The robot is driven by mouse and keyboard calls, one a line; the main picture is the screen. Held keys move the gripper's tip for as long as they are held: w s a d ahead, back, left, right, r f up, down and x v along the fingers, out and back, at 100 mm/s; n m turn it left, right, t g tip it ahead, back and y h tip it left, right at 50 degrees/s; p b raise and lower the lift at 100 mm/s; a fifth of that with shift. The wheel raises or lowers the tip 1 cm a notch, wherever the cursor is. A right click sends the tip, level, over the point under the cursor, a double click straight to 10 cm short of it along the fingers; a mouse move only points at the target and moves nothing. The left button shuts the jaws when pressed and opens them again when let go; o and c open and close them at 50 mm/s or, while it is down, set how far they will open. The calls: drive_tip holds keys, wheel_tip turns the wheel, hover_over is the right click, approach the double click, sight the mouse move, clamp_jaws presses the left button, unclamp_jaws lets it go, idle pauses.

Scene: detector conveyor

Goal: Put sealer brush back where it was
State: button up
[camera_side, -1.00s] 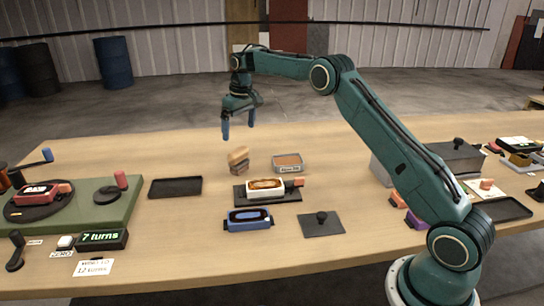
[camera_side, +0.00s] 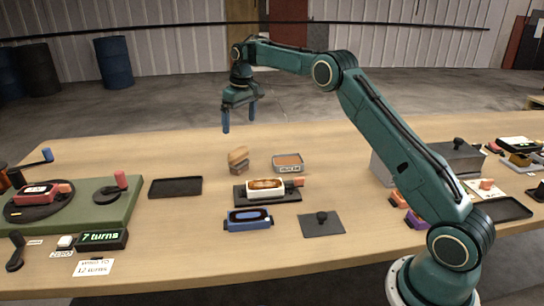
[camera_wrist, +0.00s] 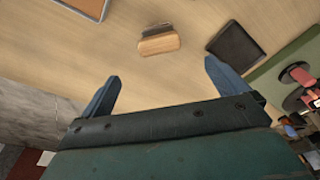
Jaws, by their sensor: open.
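The light wooden block that looks like the sealer brush (camera_side: 238,154) sits at the back middle of the table, its top tilted, with a darker grey-brown part under it. In the wrist view the brush (camera_wrist: 160,44) lies beyond my fingers, apart from them. My gripper (camera_side: 239,122) is open and empty, above and a little behind the brush in the side view. Its two blue fingers are spread wide in the wrist view (camera_wrist: 163,88). A shallow grey tray with an orange-brown filling and a label (camera_side: 288,170) stands just right of the brush; its text is too small to read.
A white-framed part (camera_side: 251,189) lies on a dark plate in front of the brush. A blue-framed part (camera_side: 233,225), a dark plate with a knob (camera_side: 336,229) and an empty black tray (camera_side: 160,193) lie nearby. A green turntable base (camera_side: 110,207) is at left.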

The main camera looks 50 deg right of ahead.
drive_tip(key=s+a+r+t, duration=0.1)
drive_tip(key=s+a+r, duration=0.4)
drive_tip(key=s+r, duration=0.35)
drive_tip(key=s+a+r+t, duration=0.1)
drive_tip(key=s+a+r, duration=0.55)
drive_tip(key=s, duration=0.35)
drive_tip(key=s+a+f+t, duration=0.1)
drive_tip(key=s+a+f, duration=0.1)
drive_tip(key=s, duration=1.1)
drive_tip(key=s+a+f+t, duration=0.1)
drive_tip(key=s+f, duration=0.3)
drive_tip(key=s, duration=0.9)
drive_tip(key=shift+a+f, duration=0.35)
drive_tip(key=shift+a, duration=0.3)
